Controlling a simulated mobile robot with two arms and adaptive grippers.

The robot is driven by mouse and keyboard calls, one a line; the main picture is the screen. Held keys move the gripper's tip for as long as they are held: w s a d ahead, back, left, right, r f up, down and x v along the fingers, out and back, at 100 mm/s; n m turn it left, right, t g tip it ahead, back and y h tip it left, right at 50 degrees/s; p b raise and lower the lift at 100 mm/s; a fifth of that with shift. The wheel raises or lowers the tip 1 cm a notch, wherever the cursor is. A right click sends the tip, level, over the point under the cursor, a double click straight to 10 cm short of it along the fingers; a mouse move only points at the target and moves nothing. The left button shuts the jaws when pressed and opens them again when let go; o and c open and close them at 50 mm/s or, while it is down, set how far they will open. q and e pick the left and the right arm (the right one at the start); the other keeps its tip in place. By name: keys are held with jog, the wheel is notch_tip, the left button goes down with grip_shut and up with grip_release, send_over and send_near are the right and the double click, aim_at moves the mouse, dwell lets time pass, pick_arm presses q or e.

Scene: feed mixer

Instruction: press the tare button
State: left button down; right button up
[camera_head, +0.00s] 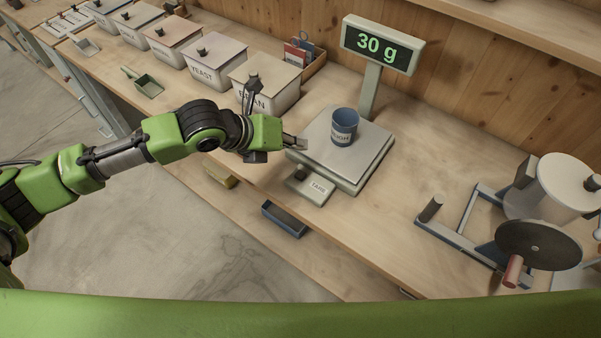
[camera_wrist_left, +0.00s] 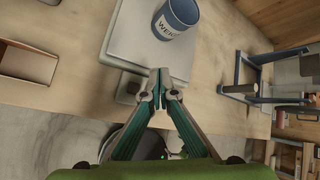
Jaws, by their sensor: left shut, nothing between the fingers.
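The scale (camera_head: 369,158) stands on the bench with a blue cup (camera_head: 344,127) on its plate. Its display (camera_head: 381,45) reads 30 g. On the scale's front ledge are a dark round tare button (camera_head: 299,175) and a label reading TARE (camera_head: 318,186). My left gripper (camera_head: 303,143) is shut and empty, at the scale's left edge, behind the button in the picture and apart from it. My right gripper is not in view.
Several lidded bins, one marked YEAST (camera_head: 215,62), line the back left of the bench. A green scoop (camera_head: 148,86) lies in front of them. A stand with a roll and a dark disc (camera_head: 538,245) is at the right. Bench around the scale's right side is clear.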

pick_arm(q)
jog(key=b, duration=0.7)
send_over(298, 175)
notch_tip(298, 175, down, 7)
jog(key=shift+f, duration=0.85)
jog(key=shift+f, duration=0.2)
jog(key=shift+f, duration=0.25)
jog(key=shift+f+b, duration=0.35)
jog(key=shift+f, duration=0.1)
dwell(0.8)
dwell(0.4)
jog(key=shift+r+p, duration=0.85)
jog(key=shift+p, duration=0.1)
